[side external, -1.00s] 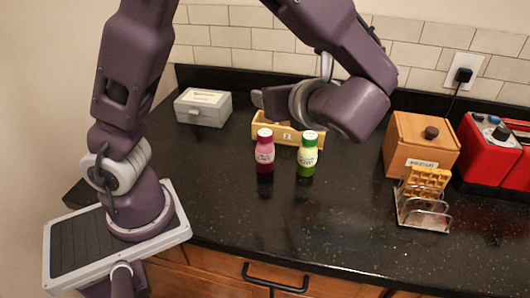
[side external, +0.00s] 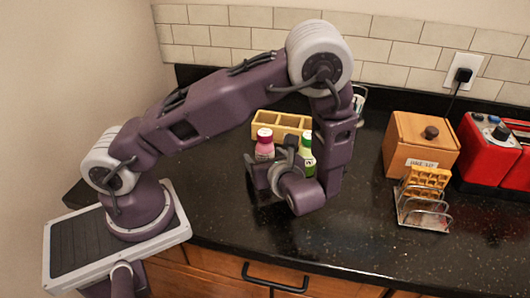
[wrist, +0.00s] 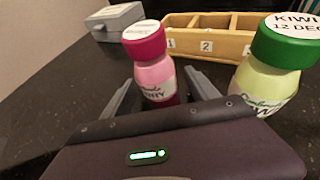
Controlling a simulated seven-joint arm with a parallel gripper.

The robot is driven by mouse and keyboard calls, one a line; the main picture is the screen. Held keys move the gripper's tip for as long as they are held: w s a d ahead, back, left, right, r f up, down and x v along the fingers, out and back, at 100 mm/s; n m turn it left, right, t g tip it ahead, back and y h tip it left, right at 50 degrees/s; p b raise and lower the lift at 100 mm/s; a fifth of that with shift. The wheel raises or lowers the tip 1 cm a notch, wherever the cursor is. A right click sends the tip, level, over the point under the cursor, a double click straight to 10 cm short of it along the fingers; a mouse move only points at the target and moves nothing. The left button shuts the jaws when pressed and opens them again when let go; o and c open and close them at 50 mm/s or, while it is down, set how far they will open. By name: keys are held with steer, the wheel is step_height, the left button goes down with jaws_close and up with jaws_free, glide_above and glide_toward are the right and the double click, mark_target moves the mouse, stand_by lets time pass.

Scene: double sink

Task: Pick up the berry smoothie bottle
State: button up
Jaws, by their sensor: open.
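The berry smoothie bottle (side external: 264,146) is pink with a dark red cap and stands upright on the black counter. In the wrist view the berry bottle (wrist: 155,75) stands between the two grey fingers of my open gripper (wrist: 160,92). A gap shows on each side of the bottle there. In the side view my gripper (side external: 262,172) is low, at the bottle, and hides its lower part. The kiwi bottle (side external: 307,150), pale green with a green cap, stands just to the right. It also shows close to the right finger in the wrist view (wrist: 262,85).
A wooden box with numbered compartments (side external: 283,118) stands behind the bottles. A grey box (wrist: 116,20) is at the back left in the wrist view. A bread box (side external: 418,140), a toast rack (side external: 423,205) and a red toaster (side external: 488,150) stand to the right. The front counter is clear.

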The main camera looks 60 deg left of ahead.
mark_target(265, 132)
jaws_close()
step_height(265, 132, up, 16)
steer(key=shift+f, duration=0.25)
step_height(265, 132, down, 5)
steer(key=shift+f, duration=0.2)
stand_by(0.6)
